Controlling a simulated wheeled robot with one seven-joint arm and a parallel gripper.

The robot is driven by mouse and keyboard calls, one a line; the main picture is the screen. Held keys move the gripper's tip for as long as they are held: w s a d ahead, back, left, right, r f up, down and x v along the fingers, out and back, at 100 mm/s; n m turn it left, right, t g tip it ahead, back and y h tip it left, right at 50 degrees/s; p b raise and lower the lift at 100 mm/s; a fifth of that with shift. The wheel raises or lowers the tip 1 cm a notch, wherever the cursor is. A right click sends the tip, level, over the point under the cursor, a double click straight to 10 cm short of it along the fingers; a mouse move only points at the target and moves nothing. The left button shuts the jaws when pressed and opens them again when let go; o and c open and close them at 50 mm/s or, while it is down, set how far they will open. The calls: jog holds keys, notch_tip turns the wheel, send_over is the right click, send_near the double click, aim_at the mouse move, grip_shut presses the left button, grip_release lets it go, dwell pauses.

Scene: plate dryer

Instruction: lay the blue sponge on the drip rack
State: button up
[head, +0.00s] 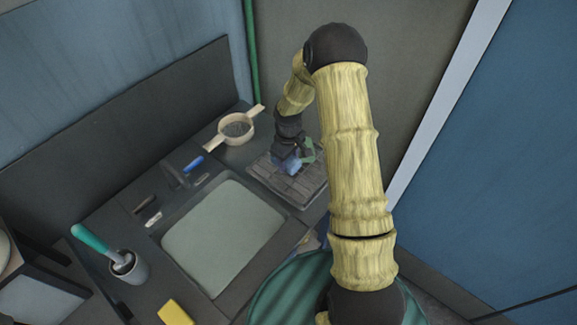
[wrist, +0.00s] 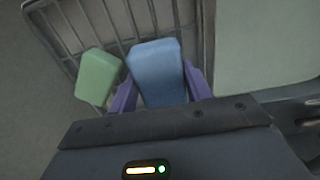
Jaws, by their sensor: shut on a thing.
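The blue sponge (wrist: 157,72) is between the two purple fingers of my gripper (wrist: 158,88), which is shut on it. In the head view the blue sponge (head: 287,164) shows just below my gripper (head: 284,158), over the drip rack (head: 296,186). The drip rack (wrist: 90,22) also shows in the wrist view as grey bars under the sponge. A green sponge (wrist: 98,76) lies on the rack close to the left finger, and it shows in the head view (head: 308,151). Whether the blue sponge touches the bars cannot be told.
The sink basin (head: 222,235) is left of the rack. A strainer with wooden handles (head: 235,129) stands behind it. A yellow sponge (head: 174,313) and a cup (head: 128,268) with a green-handled brush (head: 91,238) are at the front left. The rack's front part is bare.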

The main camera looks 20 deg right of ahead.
aim_at(289, 159)
jog(key=shift+f+p, duration=0.6)
jog(key=shift+f, duration=1.5)
jog(key=shift+f, duration=0.15)
jog(key=o, duration=1)
jog(key=shift+r, duration=0.2)
notch_tip(289, 159, up, 12)
jog(key=b, duration=0.3)
